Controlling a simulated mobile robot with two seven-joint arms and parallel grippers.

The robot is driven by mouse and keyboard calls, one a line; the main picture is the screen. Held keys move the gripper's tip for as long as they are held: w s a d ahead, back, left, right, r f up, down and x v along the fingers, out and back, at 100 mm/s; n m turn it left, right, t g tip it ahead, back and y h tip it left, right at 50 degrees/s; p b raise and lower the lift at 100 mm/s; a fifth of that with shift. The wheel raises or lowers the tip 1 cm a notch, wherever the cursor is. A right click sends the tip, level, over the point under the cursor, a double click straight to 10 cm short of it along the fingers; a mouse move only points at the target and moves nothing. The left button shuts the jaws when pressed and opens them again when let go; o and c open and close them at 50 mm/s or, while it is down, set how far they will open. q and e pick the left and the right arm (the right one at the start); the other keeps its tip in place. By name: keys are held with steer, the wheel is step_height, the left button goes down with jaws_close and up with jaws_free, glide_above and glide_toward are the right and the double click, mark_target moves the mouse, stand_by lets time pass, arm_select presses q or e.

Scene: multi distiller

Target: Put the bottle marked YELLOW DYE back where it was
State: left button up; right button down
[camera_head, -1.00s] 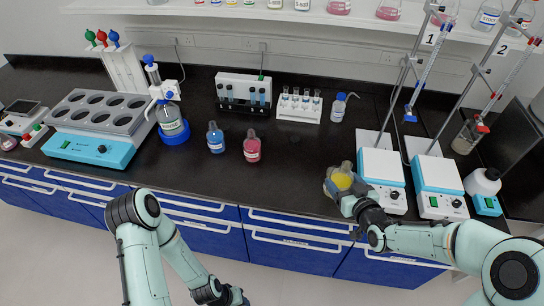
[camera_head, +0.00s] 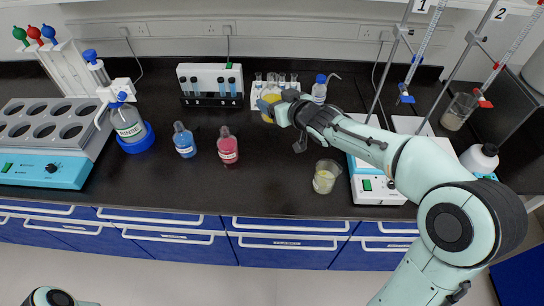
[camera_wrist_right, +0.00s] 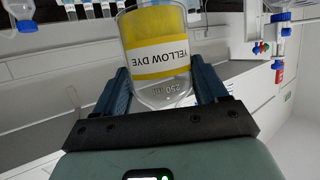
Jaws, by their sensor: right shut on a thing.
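The bottle marked YELLOW DYE shows in the right wrist view (camera_wrist_right: 158,55), clear with yellow liquid, its label upside down in that picture. My right gripper (camera_head: 276,112) is shut on it, one finger on each side. In the head view the bottle (camera_head: 269,105) is partly hidden by the gripper, near the back of the bench in front of the white tube rack. I cannot tell whether it touches the bench. Only a piece of my left arm shows at the lower left; its gripper is out of view.
A blue-dye bottle (camera_head: 184,140) and a red-dye bottle (camera_head: 228,146) stand left of the held bottle. A beaker (camera_head: 326,176) with pale yellow contents stands at the front, beside the stirrers. A white tube rack (camera_head: 258,88) and wash bottle (camera_head: 319,88) are close behind. The bench's front middle is clear.

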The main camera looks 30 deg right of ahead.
steer(key=f+b, duration=0.1)
steer(key=f, duration=0.1)
steer(key=f+b, duration=0.2)
steer(key=f, duration=0.1)
steer(key=s+f+b, duration=0.1)
steer(key=f, duration=0.1)
steer(key=shift+f, duration=0.15)
arm_select(q)
steer(key=s+f+b, duration=0.3)
steer(key=f, duration=0.5)
steer(key=shift+f, duration=0.15)
arm_select(e)
steer(key=shift+w+f, duration=0.15)
steer(key=shift+f, duration=2.7)
steer(key=shift+w+f, duration=0.15)
steer(key=shift+f, duration=2.7)
steer(key=shift+f, duration=0.15)
arm_select(q)
steer(key=shift+f, duration=0.15)
arm_select(e)
steer(key=shift+c, duration=0.2)
jaws_free()
steer(key=shift+f, duration=0.1)
